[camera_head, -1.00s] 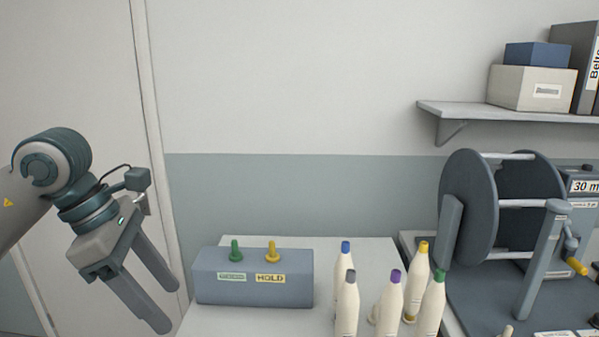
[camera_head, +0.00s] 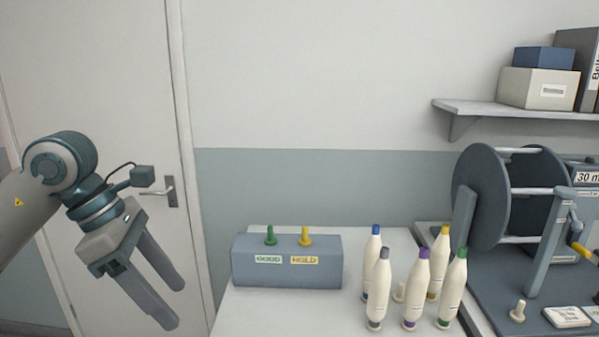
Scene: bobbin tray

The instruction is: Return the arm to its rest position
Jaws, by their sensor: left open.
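My left gripper (camera_head: 172,303) hangs at the left of the view, its two fingers apart and nothing between them. It points down and to the right, in front of the door and left of the table. My left arm comes in from the left edge. My right gripper is not in view. Several white bobbins (camera_head: 417,287) with blue, grey, purple, yellow and green tips stand upright on the white table (camera_head: 262,320). A grey-blue box (camera_head: 287,275) labelled GOOD and HOLD, with a green peg (camera_head: 270,236) and a yellow peg (camera_head: 305,237), stands left of them.
A winding reel (camera_head: 483,197) with a yellow-handled crank stands on a dark base at the right. A wall shelf (camera_head: 500,110) holds boxes and binders. A door (camera_head: 90,90) with a handle (camera_head: 172,192) is behind my arm.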

